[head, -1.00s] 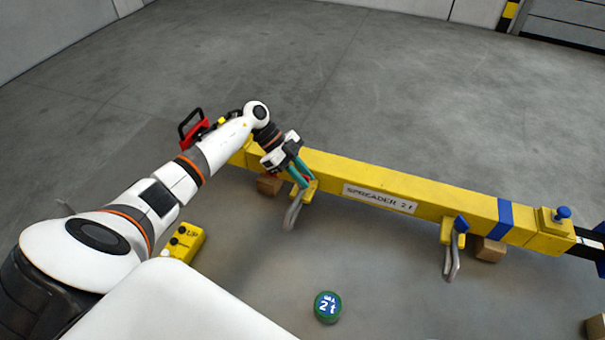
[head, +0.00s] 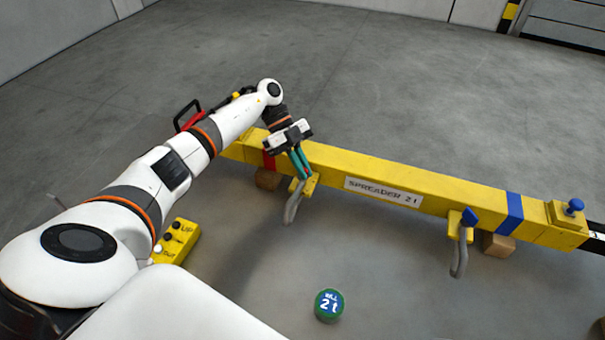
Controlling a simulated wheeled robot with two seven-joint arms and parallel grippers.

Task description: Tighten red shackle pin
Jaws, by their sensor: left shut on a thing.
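The yellow spreader beam (head: 330,165) lies across the view, with a grey shackle (head: 292,206) hanging from its left yellow lug (head: 311,187). My left gripper (head: 305,175) reaches down at this lug from above. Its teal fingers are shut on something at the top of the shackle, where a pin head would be. The fingers hide what they hold, so I see no red pin. A second grey shackle (head: 460,260) hangs at the right lug, with a blue pin (head: 470,217). My right gripper is not in view.
Wood blocks (head: 498,245) support the beam. A red band (head: 268,161) and a blue band (head: 509,212) wrap it. A yellow control box (head: 177,242) and a green round 2 t disc (head: 328,305) lie in front. A red handled thing (head: 187,116) is behind my arm.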

